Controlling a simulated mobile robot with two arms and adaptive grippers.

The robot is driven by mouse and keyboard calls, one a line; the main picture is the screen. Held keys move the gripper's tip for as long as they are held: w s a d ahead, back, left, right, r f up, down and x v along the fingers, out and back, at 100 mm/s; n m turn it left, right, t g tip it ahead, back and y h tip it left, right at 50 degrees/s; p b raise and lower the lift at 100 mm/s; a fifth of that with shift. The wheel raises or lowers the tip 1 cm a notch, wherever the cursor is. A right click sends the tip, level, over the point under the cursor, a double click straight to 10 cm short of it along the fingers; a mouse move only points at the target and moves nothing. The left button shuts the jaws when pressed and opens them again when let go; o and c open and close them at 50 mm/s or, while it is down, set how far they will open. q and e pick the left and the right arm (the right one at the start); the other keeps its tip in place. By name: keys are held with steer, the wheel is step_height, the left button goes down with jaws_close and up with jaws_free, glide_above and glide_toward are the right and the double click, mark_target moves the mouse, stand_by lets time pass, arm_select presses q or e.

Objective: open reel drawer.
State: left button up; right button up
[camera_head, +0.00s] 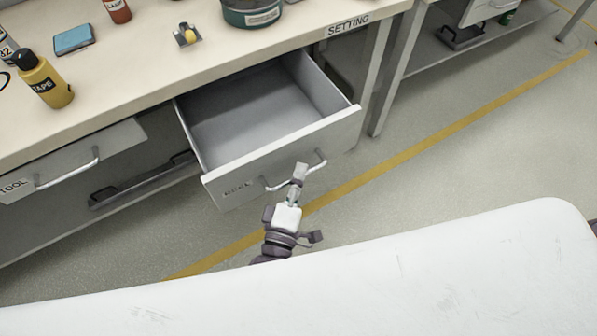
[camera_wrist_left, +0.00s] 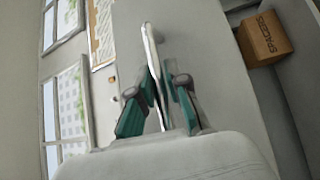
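The reel drawer (camera_head: 236,180) stands pulled well out from under the workbench, and its grey inside looks empty in the head view. Its front carries a faint label and a bar handle (camera_head: 317,161). My left gripper (camera_head: 300,172) is at this handle, in front of the drawer. In the left wrist view the handle (camera_wrist_left: 151,45) runs between the two teal fingers of my left gripper (camera_wrist_left: 158,88), which look closed on it. My right gripper is not in view.
The workbench top (camera_head: 140,75) holds a yellow tape bottle (camera_head: 45,82), a blue pad (camera_head: 73,39) and a green round container (camera_head: 251,12). The tool drawer (camera_head: 75,165) is at left. A brown spacers box (camera_wrist_left: 264,38) shows in the wrist view.

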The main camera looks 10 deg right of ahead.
arm_select(q)
steer(key=shift+o, duration=1.4)
steer(key=v, duration=1.2)
